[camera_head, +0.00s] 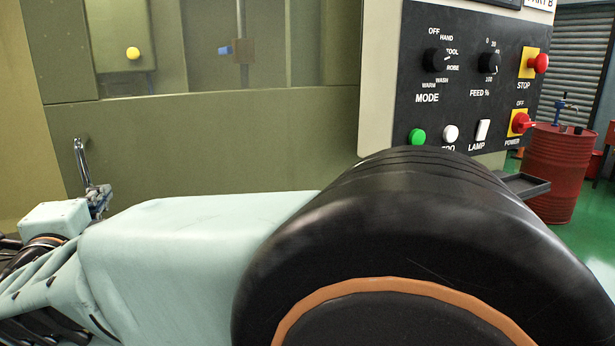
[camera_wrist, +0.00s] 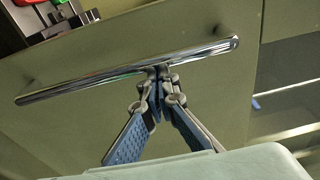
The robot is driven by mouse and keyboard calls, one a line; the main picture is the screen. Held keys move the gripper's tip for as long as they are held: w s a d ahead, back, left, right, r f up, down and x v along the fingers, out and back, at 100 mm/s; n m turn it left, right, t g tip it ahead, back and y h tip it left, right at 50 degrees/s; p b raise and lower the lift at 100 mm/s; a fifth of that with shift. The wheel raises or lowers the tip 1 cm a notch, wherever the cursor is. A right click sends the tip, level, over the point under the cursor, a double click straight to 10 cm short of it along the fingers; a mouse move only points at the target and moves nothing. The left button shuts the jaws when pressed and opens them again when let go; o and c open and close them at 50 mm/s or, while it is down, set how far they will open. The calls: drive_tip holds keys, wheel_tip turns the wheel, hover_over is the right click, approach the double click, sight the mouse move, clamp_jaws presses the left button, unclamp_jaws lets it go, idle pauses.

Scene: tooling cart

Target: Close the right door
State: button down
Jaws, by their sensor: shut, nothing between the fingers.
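The right door is an olive-green panel (camera_head: 230,130) with a window in its upper part, and it fills the middle of the head view. Its chrome bar handle (camera_head: 82,163) stands at the left of the panel. In the wrist view the handle (camera_wrist: 90,82) runs slantwise across the door face (camera_wrist: 60,130). My gripper (camera_wrist: 159,78) is shut and empty, with its fingertips at the bar. I cannot tell whether they touch it. In the head view the gripper (camera_head: 99,196) is small, at the foot of the handle and partly hidden by my arm.
A control panel (camera_head: 465,75) with knobs and buttons stands to the right of the door. A red drum (camera_head: 560,170) stands farther right on green floor (camera_head: 578,240). My arm covers much of the lower head view. A panel edge and gap show at right in the wrist view.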

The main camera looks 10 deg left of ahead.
drive_tip(key=s+a+p, duration=0.1)
drive_tip(key=s+a, duration=0.5)
drive_tip(key=a, duration=0.3)
drive_tip(key=shift+s, duration=0.3)
